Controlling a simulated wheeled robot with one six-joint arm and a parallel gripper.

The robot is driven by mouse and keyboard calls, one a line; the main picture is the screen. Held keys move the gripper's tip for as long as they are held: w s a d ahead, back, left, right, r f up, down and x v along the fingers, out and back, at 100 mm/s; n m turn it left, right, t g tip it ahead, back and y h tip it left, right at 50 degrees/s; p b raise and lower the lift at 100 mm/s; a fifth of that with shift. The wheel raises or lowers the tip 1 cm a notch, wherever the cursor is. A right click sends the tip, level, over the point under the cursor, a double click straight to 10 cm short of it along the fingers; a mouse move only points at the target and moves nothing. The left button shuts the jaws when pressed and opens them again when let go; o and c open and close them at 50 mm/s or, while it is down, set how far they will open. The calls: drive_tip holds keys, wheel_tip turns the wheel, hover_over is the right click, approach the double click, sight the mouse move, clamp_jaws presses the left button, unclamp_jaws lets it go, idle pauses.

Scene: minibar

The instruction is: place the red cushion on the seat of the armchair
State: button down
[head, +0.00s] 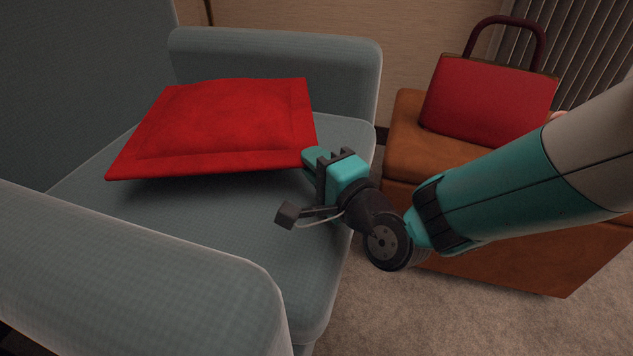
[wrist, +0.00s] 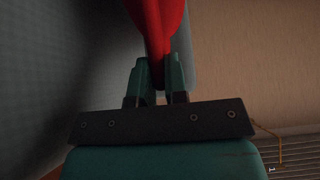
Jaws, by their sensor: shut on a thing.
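The red cushion (head: 225,125) is flat and roughly level above the seat of the blue-grey armchair (head: 230,235) in the head view. A shadow shows on the seat under its near edge; whether its far side touches the chair is hidden. My gripper (head: 312,160) is shut on the cushion's right near corner, above the seat's front part. In the wrist view the red cushion (wrist: 157,35) runs up from between the two fingers (wrist: 158,85).
The armchair's near armrest (head: 150,270) and far armrest (head: 280,65) flank the seat, with the backrest (head: 85,70) at the left. A brown leather ottoman (head: 405,145) with a red handbag (head: 490,100) stands at the right, behind my arm. Carpet (head: 430,310) lies in front.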

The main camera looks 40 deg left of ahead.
wheel_tip(320, 180, down, 3)
drive_tip(key=shift+r+b, duration=0.1)
drive_tip(key=shift+b, duration=0.5)
drive_tip(key=shift+r, duration=0.15)
drive_tip(key=c, duration=1.6)
unclamp_jaws()
drive_tip(key=shift+f, duration=0.2)
drive_tip(key=o, duration=0.5)
drive_tip(key=shift+c, duration=0.2)
drive_tip(key=shift+r, duration=0.15)
drive_tip(key=b+v, duration=0.6)
drive_tip(key=v, duration=0.6)
drive_tip(key=shift+b, duration=0.3)
